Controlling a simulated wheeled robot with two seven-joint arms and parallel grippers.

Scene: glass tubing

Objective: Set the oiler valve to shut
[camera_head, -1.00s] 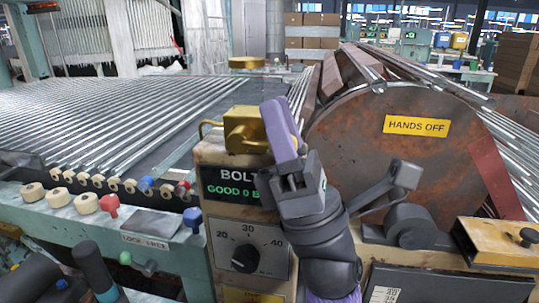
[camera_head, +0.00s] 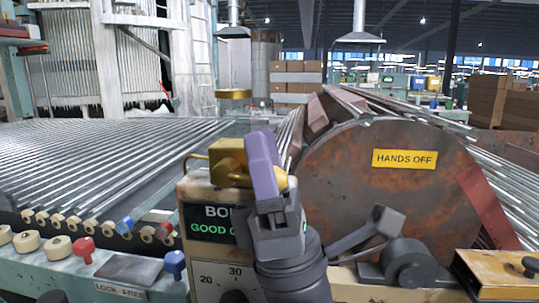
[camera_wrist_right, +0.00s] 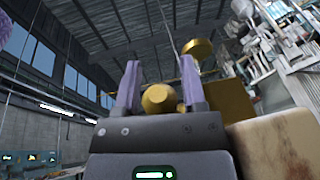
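The brass oiler valve (camera_head: 226,160) sits on top of the counter box, with a bent brass pipe at its left. In the head view my right gripper (camera_head: 264,160), with purple fingers, stands in front of its right side and hides part of it. In the right wrist view a faceted brass knob (camera_wrist_right: 158,98) shows between the two purple fingers (camera_wrist_right: 159,84). The fingers are apart, with gaps beside the knob, so the gripper looks open. The valve's setting cannot be read from these views. My left gripper is not in view.
The counter box (camera_head: 197,188) has a green display and a dial, partly behind my right arm. A large rusty drum (camera_head: 340,180) marked HANDS OFF stands to the right. Red and blue knobs (camera_head: 174,263) line the bench at left. Glass tubes fill the left rear.

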